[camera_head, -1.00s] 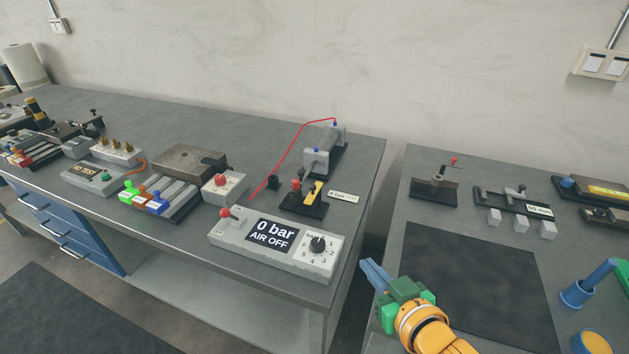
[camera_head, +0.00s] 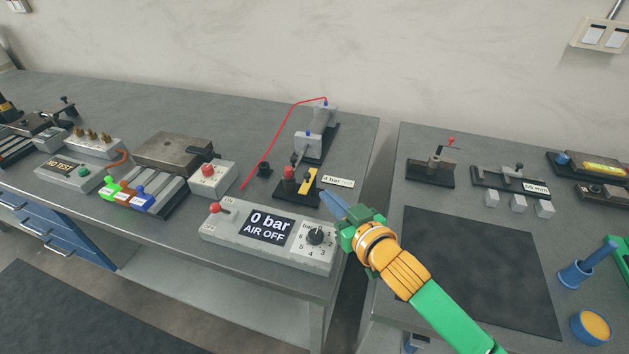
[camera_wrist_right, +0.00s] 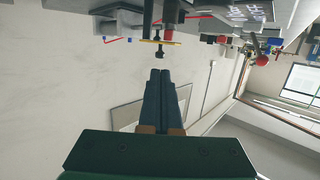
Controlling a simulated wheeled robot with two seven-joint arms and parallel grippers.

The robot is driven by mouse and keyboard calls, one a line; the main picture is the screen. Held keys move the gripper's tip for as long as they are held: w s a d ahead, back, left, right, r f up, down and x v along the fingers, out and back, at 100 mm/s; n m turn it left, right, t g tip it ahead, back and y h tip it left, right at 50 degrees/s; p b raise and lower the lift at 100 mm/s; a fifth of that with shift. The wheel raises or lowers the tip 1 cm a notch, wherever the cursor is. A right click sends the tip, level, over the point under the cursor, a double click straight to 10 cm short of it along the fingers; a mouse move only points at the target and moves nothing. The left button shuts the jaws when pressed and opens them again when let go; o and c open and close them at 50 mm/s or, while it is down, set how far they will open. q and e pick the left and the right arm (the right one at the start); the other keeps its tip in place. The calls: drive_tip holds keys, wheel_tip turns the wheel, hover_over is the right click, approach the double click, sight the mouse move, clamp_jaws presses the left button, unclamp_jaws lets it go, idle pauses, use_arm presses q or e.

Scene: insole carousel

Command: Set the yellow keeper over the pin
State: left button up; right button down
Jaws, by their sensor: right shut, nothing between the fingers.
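The yellow keeper (camera_head: 308,182) is a small flat yellow strip on a small black base (camera_head: 291,196), beside a red knob (camera_head: 289,173). In the right wrist view it appears edge-on as a thin yellow bar (camera_wrist_right: 158,42), with small dark parts close to it. I cannot tell which small part is the pin, nor whether the keeper is on it. My right gripper (camera_head: 328,200) is shut and empty, just right of the keeper and apart from it. Its closed blue fingers (camera_wrist_right: 160,76) point toward the keeper in the wrist view. My left gripper is not in view.
A grey control box (camera_head: 220,228) reading "0 bar AIR OFF" sits in front of the black base. A grey cylinder unit (camera_head: 316,124) with a red hose (camera_head: 266,152) stands behind. A "4 bar" label (camera_head: 338,181) lies to the right. A gap separates the two benches.

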sight(309, 177)
drive_tip(key=x, duration=0.7)
drive_tip(key=shift+a, duration=0.1)
drive_tip(key=shift+r, duration=0.1)
